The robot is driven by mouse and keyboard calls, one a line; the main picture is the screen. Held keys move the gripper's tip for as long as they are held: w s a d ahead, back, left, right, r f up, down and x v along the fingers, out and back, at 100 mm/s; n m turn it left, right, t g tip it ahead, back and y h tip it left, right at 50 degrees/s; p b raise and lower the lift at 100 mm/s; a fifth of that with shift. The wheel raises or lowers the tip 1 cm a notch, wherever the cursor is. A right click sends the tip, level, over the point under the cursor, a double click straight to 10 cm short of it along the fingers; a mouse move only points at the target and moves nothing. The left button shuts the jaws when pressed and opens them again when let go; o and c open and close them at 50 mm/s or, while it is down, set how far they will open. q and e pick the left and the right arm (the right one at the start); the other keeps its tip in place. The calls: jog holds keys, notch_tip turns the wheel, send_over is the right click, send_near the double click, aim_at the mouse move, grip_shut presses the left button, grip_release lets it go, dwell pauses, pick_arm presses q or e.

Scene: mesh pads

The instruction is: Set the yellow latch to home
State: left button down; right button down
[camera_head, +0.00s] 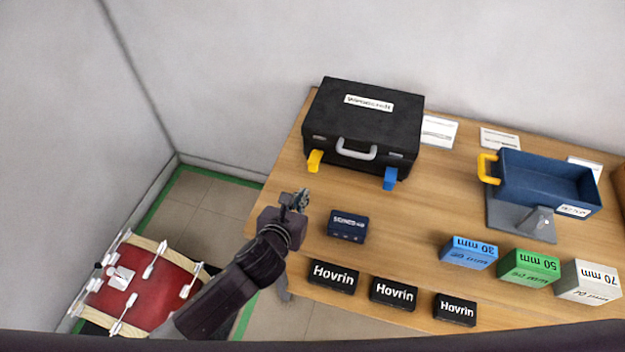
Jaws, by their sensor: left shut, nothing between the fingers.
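The yellow latch (314,161) is on the front left of a black case (330,115) that stands at the back of the wooden table. It hangs at the case's lower front edge, with its lower end angled slightly left. A blue latch (390,179) is on the front right, and a grey handle (356,150) sits between them. My left gripper (298,198) is shut and empty. In the picture it is just below the yellow latch and apart from it, near the table's left edge. My right gripper is not in view.
A small dark blue box (347,227) lies right of my left gripper. Several black Hovrin boxes (333,276) line the front edge. A blue tray (545,182) with a yellow handle (487,168) and blue, green and white blocks (529,267) are at right.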

aim_at(315, 161)
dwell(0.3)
pick_arm(q)
jog(key=shift+w+f, duration=0.1)
jog(key=x, duration=0.9)
jog(key=shift+w+d+f, duration=0.1)
jog(key=shift+w+f, duration=0.1)
jog(key=shift+w, duration=0.05)
jog(key=shift+w, duration=0.15)
